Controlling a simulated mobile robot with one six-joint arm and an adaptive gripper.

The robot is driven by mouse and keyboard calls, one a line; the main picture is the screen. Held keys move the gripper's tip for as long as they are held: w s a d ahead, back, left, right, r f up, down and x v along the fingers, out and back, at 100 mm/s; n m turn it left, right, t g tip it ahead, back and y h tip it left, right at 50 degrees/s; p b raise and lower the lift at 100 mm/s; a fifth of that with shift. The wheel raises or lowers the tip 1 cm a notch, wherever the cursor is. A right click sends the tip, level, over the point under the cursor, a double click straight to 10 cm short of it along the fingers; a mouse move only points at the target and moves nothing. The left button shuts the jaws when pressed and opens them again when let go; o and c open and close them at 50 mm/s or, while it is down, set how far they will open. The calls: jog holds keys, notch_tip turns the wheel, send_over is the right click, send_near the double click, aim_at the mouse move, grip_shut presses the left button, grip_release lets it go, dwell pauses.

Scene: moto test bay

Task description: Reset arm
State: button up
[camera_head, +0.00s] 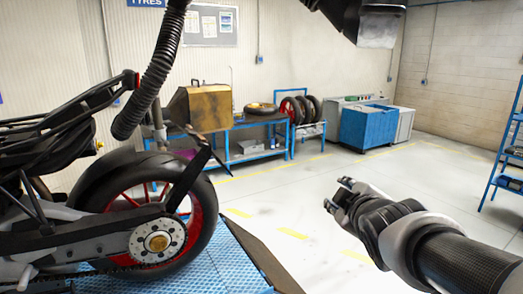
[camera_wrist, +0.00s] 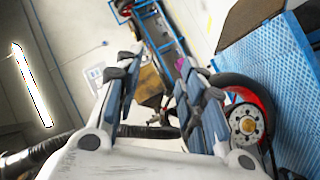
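My gripper (camera_head: 345,194) is in the right half of the head view, held in the air over open floor, to the right of the motorcycle. In the wrist view, my gripper's two fingers (camera_wrist: 160,88) stand well apart with nothing between them. The gripper is open and empty. My arm comes in from the lower right corner of the head view.
A motorcycle rear wheel (camera_head: 205,230) with a red rim stands on a blue lift platform (camera_head: 228,258) at left. A black hose (camera_head: 160,70) hangs above it. A blue workbench (camera_head: 262,125), blue bin (camera_head: 366,127) and blue shelf (camera_head: 497,165) stand farther off. The middle floor is clear.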

jog(key=s+a+f+m+g+b, duration=0.1)
jog(key=s+f+m+g+b, duration=0.1)
jog(key=s+f, duration=0.5)
jog(key=s+a+f+m+g+b, duration=0.2)
jog(key=s+f+m+g, duration=0.2)
jog(key=s+f, duration=0.3)
jog(key=s+a+f+m+g+y+b, duration=0.1)
jog(key=s+a+f+m+g+b, duration=0.1)
jog(key=s+f, duration=0.6)
jog(key=s+m+g+b, duration=0.1)
jog(key=s+m, duration=0.1)
jog(key=s, duration=0.5)
jog(key=shift+m, duration=0.3)
jog(key=shift+a, duration=0.2)
